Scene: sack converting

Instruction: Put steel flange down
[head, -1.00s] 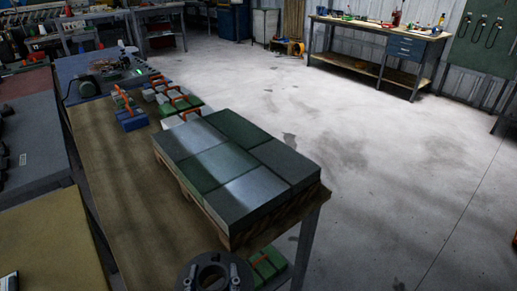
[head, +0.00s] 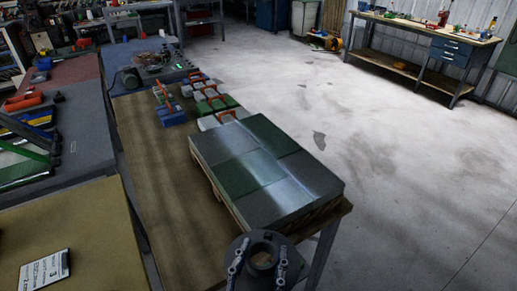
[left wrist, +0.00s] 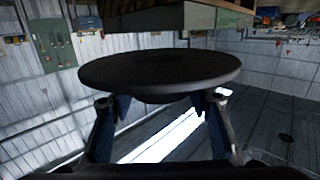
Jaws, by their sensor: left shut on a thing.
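The steel flange (head: 262,246) is a dark round plate with a raised hub and a hole in its middle. It is at the bottom centre of the head view, by the near end of the wooden table. My left gripper (head: 260,262) is shut on it, with one finger on each side of the hub. In the left wrist view the flange (left wrist: 160,70) shows nearly edge-on, as a broad dark disc at the fingers (left wrist: 162,104). It looks held in the air. My right gripper is not in view.
A pallet stacked with grey and green blocks (head: 265,170) covers the near right of the wooden table (head: 165,190). Clamps with orange handles (head: 210,98) stand beyond it. Bare tabletop runs left of the pallet. A yellowish surface with a sign (head: 45,272) is at left.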

